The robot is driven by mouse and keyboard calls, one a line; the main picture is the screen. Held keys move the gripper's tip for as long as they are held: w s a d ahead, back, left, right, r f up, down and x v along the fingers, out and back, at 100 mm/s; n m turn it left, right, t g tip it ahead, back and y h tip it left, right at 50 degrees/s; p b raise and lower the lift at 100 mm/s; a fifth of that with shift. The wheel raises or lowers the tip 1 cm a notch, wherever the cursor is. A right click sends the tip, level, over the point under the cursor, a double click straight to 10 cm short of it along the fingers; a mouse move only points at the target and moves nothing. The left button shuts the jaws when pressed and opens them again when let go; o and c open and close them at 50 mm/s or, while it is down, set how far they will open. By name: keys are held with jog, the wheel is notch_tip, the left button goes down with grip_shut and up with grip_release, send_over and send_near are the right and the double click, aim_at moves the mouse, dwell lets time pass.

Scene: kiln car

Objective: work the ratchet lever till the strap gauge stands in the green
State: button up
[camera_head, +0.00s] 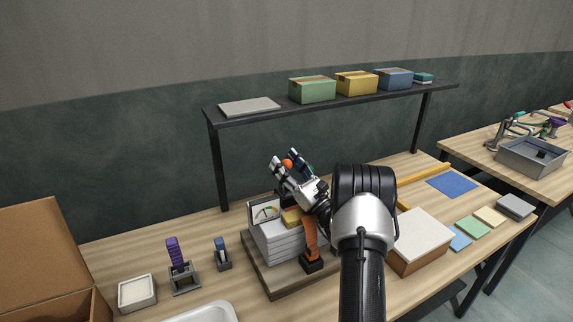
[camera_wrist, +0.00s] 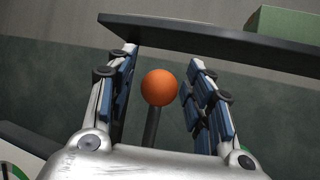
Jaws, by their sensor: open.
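The ratchet lever shows as an orange ball knob (camera_wrist: 159,87) on a grey rod (camera_wrist: 152,128) in the wrist view. My gripper (camera_wrist: 165,62) is open, with one finger on each side of the knob and a visible gap on both sides. In the head view my gripper (camera_head: 283,160) is above the stack, with the orange knob (camera_head: 287,164) between its fingers. The strap gauge (camera_head: 265,211) stands at the stack's left; its needle is too small to read surely. An orange strap (camera_head: 310,238) runs down the front of the white stack (camera_head: 279,245). The ratchet body is mostly hidden.
The stack rests on a wooden board (camera_head: 258,276). A dark shelf (camera_head: 340,101) with boxes spans behind and above. A white-topped box (camera_head: 421,240) stands right of my arm. Small holders (camera_head: 184,279) and a white dish (camera_head: 137,292) are at the left.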

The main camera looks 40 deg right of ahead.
jog(key=shift+s+f, duration=0.25)
jog(key=shift+s, duration=0.05)
jog(key=s+d, duration=0.1)
jog(key=s, duration=1.1)
jog(key=shift+s, duration=0.2)
